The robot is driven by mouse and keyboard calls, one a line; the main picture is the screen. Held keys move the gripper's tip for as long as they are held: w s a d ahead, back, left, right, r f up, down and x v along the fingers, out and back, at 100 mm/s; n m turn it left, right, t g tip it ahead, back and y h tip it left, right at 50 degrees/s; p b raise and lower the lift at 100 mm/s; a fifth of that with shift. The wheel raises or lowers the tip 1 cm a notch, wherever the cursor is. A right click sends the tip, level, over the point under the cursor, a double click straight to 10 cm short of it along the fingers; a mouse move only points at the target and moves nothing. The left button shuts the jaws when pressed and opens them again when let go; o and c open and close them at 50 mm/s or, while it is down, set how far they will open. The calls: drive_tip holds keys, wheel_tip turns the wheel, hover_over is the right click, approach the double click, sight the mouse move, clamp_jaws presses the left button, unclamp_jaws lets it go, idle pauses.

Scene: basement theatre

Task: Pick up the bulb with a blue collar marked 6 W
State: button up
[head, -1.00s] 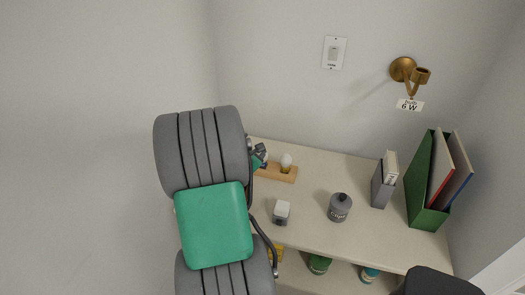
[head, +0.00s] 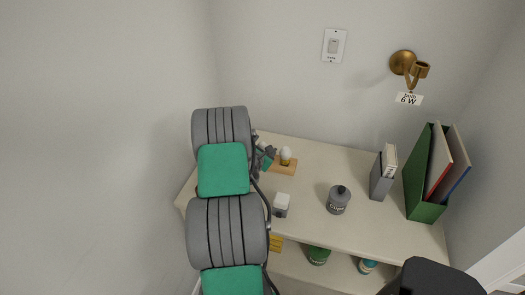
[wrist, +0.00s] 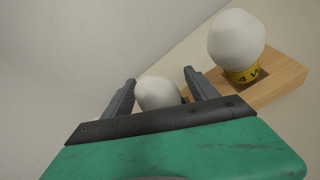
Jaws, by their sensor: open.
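In the wrist view my gripper (wrist: 159,78) is open, with one finger on each side of a white round bulb (wrist: 157,92). This bulb's collar is mostly hidden behind the gripper; only a small dark bluish patch shows at its lower right, and no marking can be read. To its right a second white bulb (wrist: 237,40) stands in a wooden block (wrist: 285,78), with a yellow collar (wrist: 242,74) marked 4 W. In the head view my gripper (head: 268,156) is beside the yellow-collared bulb (head: 286,154); the other bulb is hidden there.
The shelf top (head: 310,165) also holds a small white-topped box (head: 281,204), a grey jar (head: 338,200), grey-bound books (head: 382,175) and a green file holder (head: 422,180). A brass wall socket (head: 404,63) has a "bulb 6 W" tag (head: 408,99) below it.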

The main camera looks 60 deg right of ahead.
drive_tip(key=shift+c, duration=0.6)
drive_tip(key=c, duration=1.3)
drive_tip(key=shift+c, duration=0.2)
